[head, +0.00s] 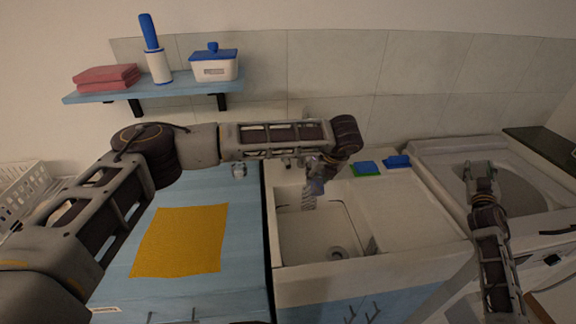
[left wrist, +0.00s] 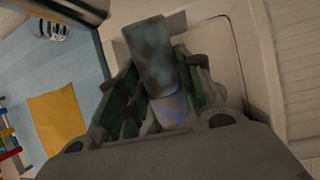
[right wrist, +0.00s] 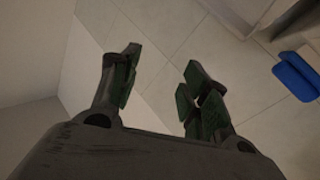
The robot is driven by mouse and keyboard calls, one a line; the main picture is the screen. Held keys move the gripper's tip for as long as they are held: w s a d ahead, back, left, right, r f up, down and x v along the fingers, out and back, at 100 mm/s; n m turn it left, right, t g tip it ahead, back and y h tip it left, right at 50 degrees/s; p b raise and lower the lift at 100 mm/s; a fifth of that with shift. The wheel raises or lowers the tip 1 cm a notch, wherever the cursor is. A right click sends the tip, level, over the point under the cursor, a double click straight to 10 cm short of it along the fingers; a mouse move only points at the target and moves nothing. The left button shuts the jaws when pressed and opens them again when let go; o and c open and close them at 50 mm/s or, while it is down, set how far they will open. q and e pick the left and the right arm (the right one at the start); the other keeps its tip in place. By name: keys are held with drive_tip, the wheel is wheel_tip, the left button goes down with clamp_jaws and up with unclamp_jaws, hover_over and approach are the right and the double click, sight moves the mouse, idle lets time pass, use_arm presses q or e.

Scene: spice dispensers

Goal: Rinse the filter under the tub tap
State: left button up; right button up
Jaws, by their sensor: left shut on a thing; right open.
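The filter is a mottled grey-blue cylinder with a paler lower part. It is between the fingers of my left gripper (left wrist: 165,95) in the left wrist view, with its dark end (left wrist: 148,55) sticking out past them. In the head view my left gripper (head: 316,178) is over the back left part of the white tub (head: 258,235); the filter is small and partly hidden there. A metal fitting (head: 288,162), perhaps the tap, shows just behind it, mostly hidden by my arm. I cannot tell whether water runs. My right gripper (head: 481,172) is open and empty, over the washing machine (head: 425,155).
A blue counter (head: 185,300) with a yellow cloth (head: 182,240) and a small metal item (head: 239,171) is left of the tub. A green-and-blue sponge (head: 366,169) and a blue item (head: 398,161) are on the tub's back ledge. A shelf (head: 180,88) hangs above.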

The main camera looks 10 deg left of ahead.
drive_tip(key=a+f+y, duration=0.2)
drive_tip(key=a, duration=0.9)
drive_tip(key=a+f+g+y, duration=0.1)
drive_tip(key=a+f+y, duration=0.1)
drive_tip(key=a, duration=0.9)
drive_tip(key=w+a+f+m+g+y, duration=0.1)
drive_tip(key=a+f+y, duration=0.1)
drive_tip(key=a, duration=0.8)
drive_tip(key=shift+a+f, duration=0.4)
drive_tip(key=shift+f, duration=0.05)
drive_tip(key=s+a+f+y, duration=0.1)
drive_tip(key=a+f+y, duration=0.1)
drive_tip(key=a, duration=0.4)
drive_tip(key=s+a+f+y, duration=0.1)
drive_tip(key=s+a, duration=0.1)
drive_tip(key=a, duration=0.5)
drive_tip(key=n+g, duration=0.3)
drive_tip(key=n, duration=0.3)
approach(288, 165)
drive_tip(key=w, duration=0.1)
drive_tip(key=w+a+f, duration=0.1)
drive_tip(key=shift+w+h, duration=0.3)
drive_tip(key=shift+h, duration=0.1)
drive_tip(key=shift+w+a, duration=0.1)
drive_tip(key=shift+w, duration=0.05)
drive_tip(key=shift+x, duration=3.55)
